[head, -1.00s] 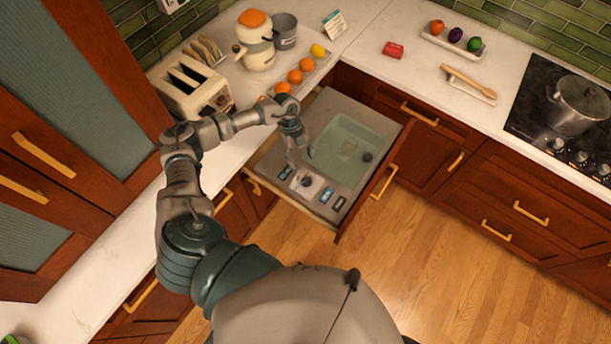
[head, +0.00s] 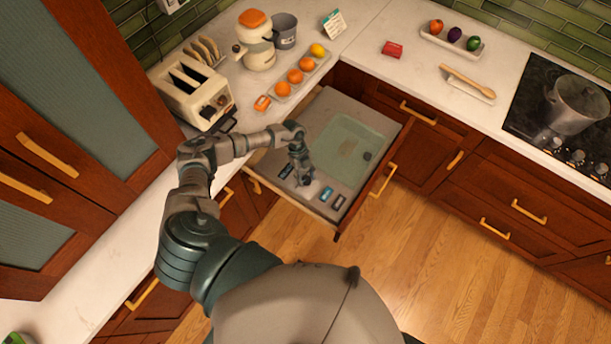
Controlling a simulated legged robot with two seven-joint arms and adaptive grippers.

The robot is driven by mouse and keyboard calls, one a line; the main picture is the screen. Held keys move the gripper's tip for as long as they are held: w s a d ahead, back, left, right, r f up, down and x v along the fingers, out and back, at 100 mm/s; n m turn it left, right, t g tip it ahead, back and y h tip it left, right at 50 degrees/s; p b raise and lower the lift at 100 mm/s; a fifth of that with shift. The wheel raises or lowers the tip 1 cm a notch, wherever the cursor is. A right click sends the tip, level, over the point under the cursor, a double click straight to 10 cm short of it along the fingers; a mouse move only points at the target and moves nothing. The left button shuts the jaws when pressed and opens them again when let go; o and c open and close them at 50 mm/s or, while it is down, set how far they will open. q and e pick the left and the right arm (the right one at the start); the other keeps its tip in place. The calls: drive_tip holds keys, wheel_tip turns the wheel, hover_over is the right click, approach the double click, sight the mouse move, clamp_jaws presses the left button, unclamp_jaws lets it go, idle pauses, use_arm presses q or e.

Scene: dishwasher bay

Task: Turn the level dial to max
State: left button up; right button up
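An open drawer dishwasher (head: 352,193) shows near the middle of the head view, with a pale green basin (head: 350,152) in its grey top. The grey front strip carries small blue-lit displays or buttons (head: 327,195) and a dial on a light plate. My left gripper (head: 304,180) points down right over the dial and hides most of it. I cannot tell whether the fingers touch the dial, or whether they are open or shut. The dial's pointer and markings cannot be read. My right gripper is not in view.
A toaster (head: 192,88), a tray with several oranges and a lemon (head: 317,50), and a jar-like pot (head: 256,50) stand on the left counter. A stove with a pot (head: 574,105) is at the right. The wooden floor (head: 430,270) before the drawer is clear.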

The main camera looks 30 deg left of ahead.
use_arm(q)
drive_tip(key=c, duration=0.4)
drive_tip(key=shift+c, duration=0.3)
drive_tip(key=shift+a, duration=0.1)
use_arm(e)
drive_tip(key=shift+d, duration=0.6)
